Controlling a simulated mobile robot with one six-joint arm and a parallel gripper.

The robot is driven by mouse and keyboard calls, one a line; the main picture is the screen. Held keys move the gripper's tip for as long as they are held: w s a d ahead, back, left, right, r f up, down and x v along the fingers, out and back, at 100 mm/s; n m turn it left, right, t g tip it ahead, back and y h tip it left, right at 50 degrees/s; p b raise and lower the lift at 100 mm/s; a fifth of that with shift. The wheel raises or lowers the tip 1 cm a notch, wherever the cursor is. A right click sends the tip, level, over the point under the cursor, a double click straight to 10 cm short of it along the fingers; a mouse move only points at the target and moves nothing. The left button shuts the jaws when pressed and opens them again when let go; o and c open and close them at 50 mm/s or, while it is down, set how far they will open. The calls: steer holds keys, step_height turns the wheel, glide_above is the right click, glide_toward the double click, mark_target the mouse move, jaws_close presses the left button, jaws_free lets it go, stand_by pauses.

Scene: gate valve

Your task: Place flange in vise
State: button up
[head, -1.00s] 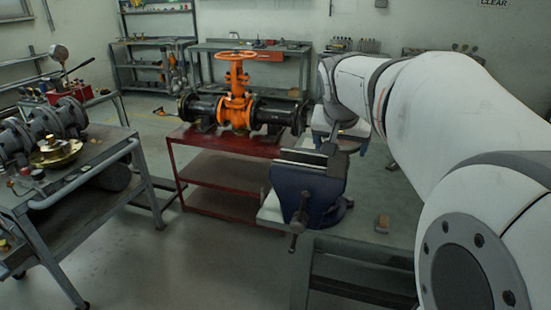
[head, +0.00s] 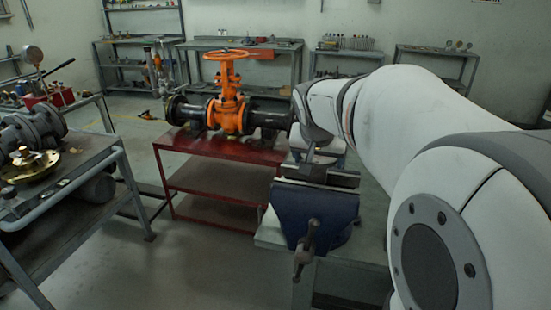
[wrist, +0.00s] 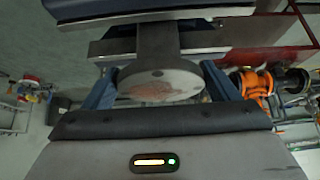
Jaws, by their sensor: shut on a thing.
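The flange (wrist: 158,88), a grey round disc with a reddish patch and a narrower grey neck, shows in the wrist view. My gripper (wrist: 163,84) is shut on its disc, with one blue finger on each side. The neck points up the picture toward the vise (wrist: 150,12) and overlaps its pale jaw plates. I cannot tell how deep the neck sits between the jaws. In the head view the blue vise (head: 312,207) stands on a bench right of centre, its handle hanging in front. My arm hides most of the gripper and the flange there.
A red table (head: 215,182) with an orange gate valve (head: 229,105) on black pipe stands behind the vise. A grey cart (head: 85,185) on the left holds a brass disc (head: 30,165) and pipe parts. The floor between cart and vise is clear.

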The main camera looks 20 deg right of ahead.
mark_target(317, 171)
steer(key=shift+d+f, duration=0.1)
steer(key=shift+f, duration=2.25)
steer(key=shift+f, duration=0.1)
steer(key=o, duration=1.6)
steer(key=shift+f, duration=0.1)
steer(key=shift+o, duration=0.2)
steer(key=shift+s+r, duration=0.15)
steer(key=shift+r, duration=0.3)
steer(key=v, duration=1.1)
steer(key=shift+a+r, duration=0.15)
steer(key=shift+a, duration=0.05)
